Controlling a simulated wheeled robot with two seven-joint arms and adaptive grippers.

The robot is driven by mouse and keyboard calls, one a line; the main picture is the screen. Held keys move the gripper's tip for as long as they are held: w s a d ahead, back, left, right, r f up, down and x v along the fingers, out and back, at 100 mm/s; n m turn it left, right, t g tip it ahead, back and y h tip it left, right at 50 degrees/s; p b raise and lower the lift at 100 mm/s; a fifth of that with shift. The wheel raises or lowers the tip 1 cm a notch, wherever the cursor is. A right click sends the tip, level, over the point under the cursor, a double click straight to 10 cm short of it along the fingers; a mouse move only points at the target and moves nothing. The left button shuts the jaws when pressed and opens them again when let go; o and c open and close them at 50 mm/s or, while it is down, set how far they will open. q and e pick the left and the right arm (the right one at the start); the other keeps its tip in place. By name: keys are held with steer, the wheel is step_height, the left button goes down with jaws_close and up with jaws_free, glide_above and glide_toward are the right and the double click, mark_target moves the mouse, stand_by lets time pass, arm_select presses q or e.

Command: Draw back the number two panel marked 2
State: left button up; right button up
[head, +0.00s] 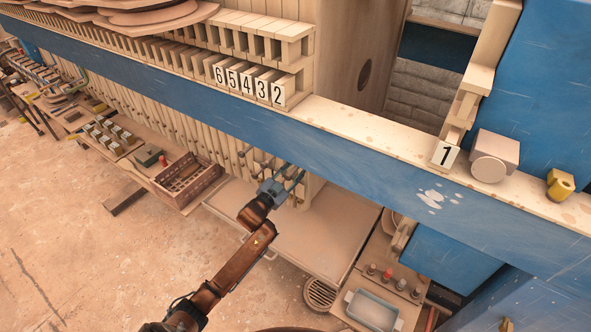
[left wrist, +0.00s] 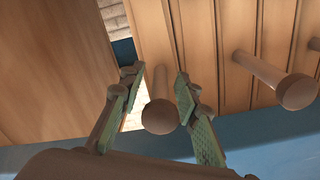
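The panel marked 2 (head: 278,94) is the rightmost of the numbered row in the head view, at the edge of the wide gap. My left gripper (head: 291,183) is below the blue beam, by the panels' lower ends. In the left wrist view my left gripper (left wrist: 157,78) is open, with one green-padded finger on each side of a round-headed peg (left wrist: 160,117). The peg stands out from the end panel of the stack (left wrist: 205,50), beside a narrow bright gap. No clear contact shows between fingers and peg. My right gripper is not in view.
A second peg (left wrist: 297,91) is to the right in the wrist view. The blue beam (head: 350,162) runs above my gripper. A panel marked 1 (head: 446,155) stands across the gap. A tray (head: 315,230) lies below; a crate (head: 187,180) is left of it.

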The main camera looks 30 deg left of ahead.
arm_select(q)
jaws_close()
stand_by(0.6)
